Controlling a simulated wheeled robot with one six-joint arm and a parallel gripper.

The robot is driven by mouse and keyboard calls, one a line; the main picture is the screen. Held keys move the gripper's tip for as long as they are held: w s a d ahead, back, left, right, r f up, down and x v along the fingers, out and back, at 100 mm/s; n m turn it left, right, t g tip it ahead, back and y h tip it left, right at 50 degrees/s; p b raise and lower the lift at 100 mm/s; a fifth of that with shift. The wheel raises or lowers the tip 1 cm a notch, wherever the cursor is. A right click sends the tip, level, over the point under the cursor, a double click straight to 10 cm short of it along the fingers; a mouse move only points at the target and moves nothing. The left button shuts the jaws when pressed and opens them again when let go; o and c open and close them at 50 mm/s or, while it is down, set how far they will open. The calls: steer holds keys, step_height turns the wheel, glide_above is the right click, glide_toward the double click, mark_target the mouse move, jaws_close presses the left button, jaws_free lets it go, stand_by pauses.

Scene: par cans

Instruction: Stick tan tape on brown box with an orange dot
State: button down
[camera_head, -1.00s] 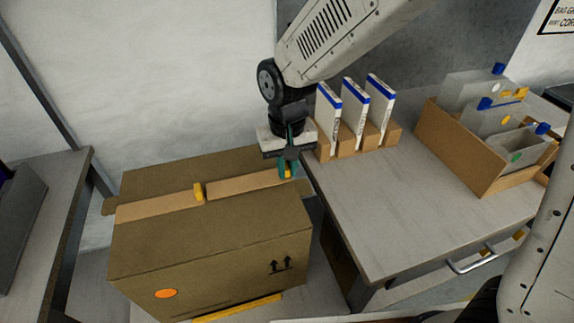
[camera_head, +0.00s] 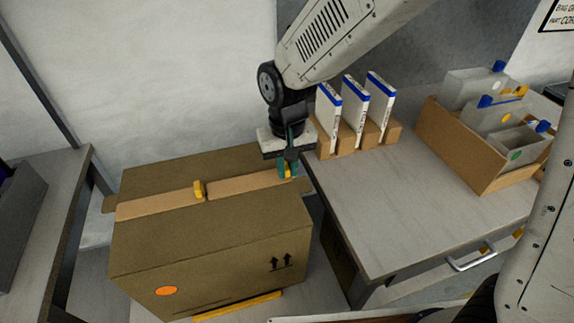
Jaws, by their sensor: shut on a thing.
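The brown box (camera_head: 215,250) stands on a low surface at left centre, with an orange dot (camera_head: 166,291) low on its front face. Tan tape (camera_head: 240,184) runs along the top seam, from the left edge to near the right edge. A yellow tab (camera_head: 199,190) stands up from the tape near the middle. My gripper (camera_head: 287,171) points down at the right end of the tape, shut on a small yellow tab (camera_head: 288,172) there. The fingers partly hide this tab, and I cannot tell whether the tape end under them touches the box.
A grey table (camera_head: 395,215) stands at right. It bears white blue-topped cards (camera_head: 354,108) in a wooden holder and an open cardboard bin (camera_head: 470,150) with several clear containers. Another table (camera_head: 62,195) is at far left. A yellow strip (camera_head: 237,306) lies at the box's front base.

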stand_by(0.3)
steer(key=c, duration=1.3)
jaws_free()
steer(key=shift+c, duration=0.2)
step_height(320, 180, up, 8)
steer(key=shift+f, duration=0.15)
steer(key=shift+s+d+f, duration=0.1)
steer(key=shift+s+d, duration=0.05)
steer(key=shift+s, duration=0.15)
steer(key=s+d+r+m, duration=0.1)
steer(key=s+d+r, duration=0.3)
steer(key=s+d, duration=0.5)
steer(key=s+d+r+m+t, duration=0.1)
steer(key=s+d+r, duration=0.3)
steer(key=s+d, duration=0.6)
steer(key=d+m, duration=0.1)
steer(key=d, duration=0.3)
steer(key=shift+d, duration=0.25)
